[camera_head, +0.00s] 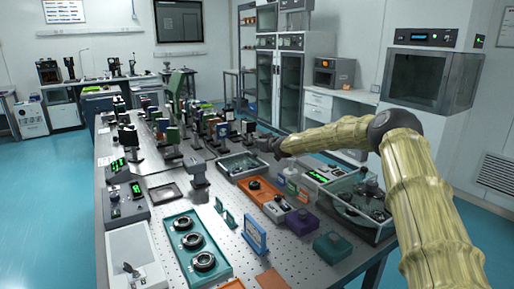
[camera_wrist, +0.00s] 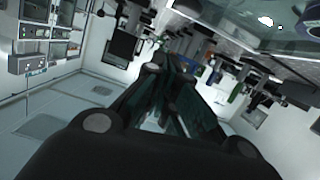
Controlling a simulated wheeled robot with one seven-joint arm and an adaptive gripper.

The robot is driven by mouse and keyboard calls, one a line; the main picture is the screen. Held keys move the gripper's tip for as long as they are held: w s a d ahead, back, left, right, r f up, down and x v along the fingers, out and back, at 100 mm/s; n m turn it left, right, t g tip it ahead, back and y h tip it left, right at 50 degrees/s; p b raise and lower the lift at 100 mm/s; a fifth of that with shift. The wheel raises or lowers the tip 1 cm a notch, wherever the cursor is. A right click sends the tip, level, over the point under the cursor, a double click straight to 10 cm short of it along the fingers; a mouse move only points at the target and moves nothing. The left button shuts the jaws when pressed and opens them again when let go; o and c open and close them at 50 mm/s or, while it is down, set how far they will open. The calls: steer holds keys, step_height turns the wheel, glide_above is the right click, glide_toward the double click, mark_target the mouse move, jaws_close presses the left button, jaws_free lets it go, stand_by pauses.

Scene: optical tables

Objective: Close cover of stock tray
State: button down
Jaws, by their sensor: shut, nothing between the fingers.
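A second, clear-walled tray (camera_head: 338,212) with dark parts lies at the table's right edge, partly behind my arm. A translucent panel shows at its back. I cannot tell which one is the stock tray. My gripper (camera_head: 264,144) is shut and empty, just above and behind the right end of the middle tray. In the wrist view my gripper (camera_wrist: 170,75) points toward the crowded tabletop. A clear pane or tray (camera_wrist: 262,25) shows at upper right, apart from the fingers.
Optical mounts (camera_head: 200,125) crowd the back of the optical table (camera_head: 185,255). A teal tray (camera_head: 213,268) with round parts, an orange tray (camera_head: 277,213), a purple box (camera_head: 301,222) and a blue-framed plate (camera_head: 254,236) stand nearer. The floor at left is clear.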

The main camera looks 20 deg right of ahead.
steer(key=b+v, duration=0.1)
steer(key=v, duration=0.9)
steer(key=shift+f, duration=0.1)
